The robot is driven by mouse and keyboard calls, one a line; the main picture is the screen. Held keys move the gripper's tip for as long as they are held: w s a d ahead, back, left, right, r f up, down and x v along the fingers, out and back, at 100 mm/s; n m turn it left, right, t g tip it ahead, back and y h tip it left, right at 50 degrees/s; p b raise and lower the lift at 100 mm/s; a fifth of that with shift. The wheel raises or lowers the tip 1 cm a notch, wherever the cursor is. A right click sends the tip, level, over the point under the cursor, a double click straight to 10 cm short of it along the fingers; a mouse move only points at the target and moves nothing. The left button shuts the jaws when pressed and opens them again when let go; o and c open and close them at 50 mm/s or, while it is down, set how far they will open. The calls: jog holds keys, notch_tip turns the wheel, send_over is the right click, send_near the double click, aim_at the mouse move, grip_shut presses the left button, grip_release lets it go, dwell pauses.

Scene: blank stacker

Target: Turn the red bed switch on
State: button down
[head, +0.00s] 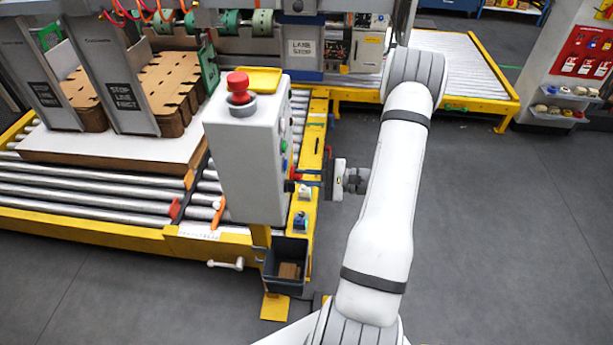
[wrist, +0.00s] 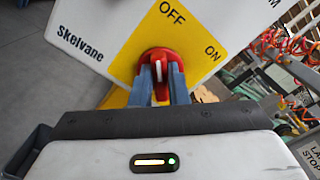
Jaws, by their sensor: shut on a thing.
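The red bed switch (wrist: 158,66) is a round red rotary knob with a white pointer line, on a yellow patch of a white panel (wrist: 95,38). The word OFF is above it and ON is to its upper right. The pointer stands nearly straight up in the wrist view, on the OFF side. My gripper (wrist: 162,84) is shut on the knob, with one blue-grey finger on each side. In the head view my gripper (head: 305,178) reaches from the right to the side of the white control box (head: 243,160); the knob there is mostly hidden.
A red mushroom button (head: 238,84) and a yellow tray (head: 258,79) are on top of the box. A dark bin (head: 286,272) hangs below it. A roller conveyor with cardboard stacks (head: 178,80) lies left. The floor at right is clear.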

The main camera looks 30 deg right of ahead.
jog(key=m, duration=0.4)
jog(key=shift+m, duration=0.4)
jog(key=m+p, duration=0.1)
jog(key=m, duration=0.3)
jog(key=shift+w+d+r+m, duration=0.1)
jog(key=shift+m, duration=0.2)
jog(key=shift+w+d+m+p, duration=0.1)
jog(key=shift+m+p, duration=0.7)
jog(key=shift+m, duration=1.3)
jog(key=shift+w+m+p, duration=0.1)
jog(key=shift+m+p, duration=0.65)
jog(key=shift+m, duration=1.35)
jog(key=shift+f, duration=0.2)
jog(key=c, duration=1.4)
grip_release()
jog(key=shift+r, duration=0.1)
